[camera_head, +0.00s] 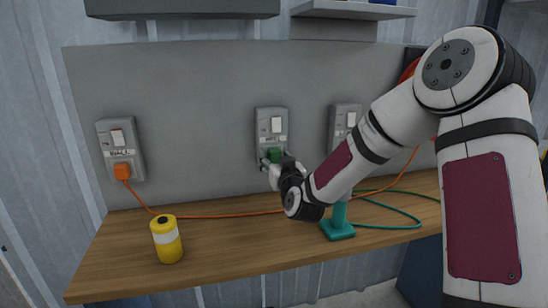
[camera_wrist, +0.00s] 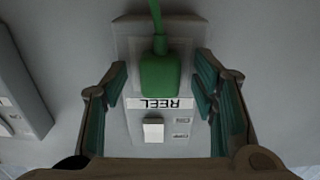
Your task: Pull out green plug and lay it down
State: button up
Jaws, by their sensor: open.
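The green plug (camera_head: 274,155) sits in the middle wall socket (camera_head: 271,127), which has a white switch above the plug. In the wrist view the green plug (camera_wrist: 160,75) shows with its green cord running up from it, beside a label reading "REEL" upside down. My gripper (camera_wrist: 160,85) is open, with one finger on either side of the plug and a gap to each. In the head view my gripper (camera_head: 272,163) is at the plug and partly hides it.
An orange plug (camera_head: 122,171) sits in the left socket (camera_head: 121,148); its orange cord runs along the wooden bench (camera_head: 215,245). A yellow canister (camera_head: 167,240) stands on the bench. A teal stand (camera_head: 338,228) is right of centre, partly behind my arm. Another socket (camera_head: 345,118) is to the right.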

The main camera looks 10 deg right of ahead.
jog(key=shift+c, duration=0.3)
grip_shut()
jog(key=shift+s, duration=0.15)
jog(key=shift+s+b, duration=0.65)
jog(key=shift+s, duration=2.2)
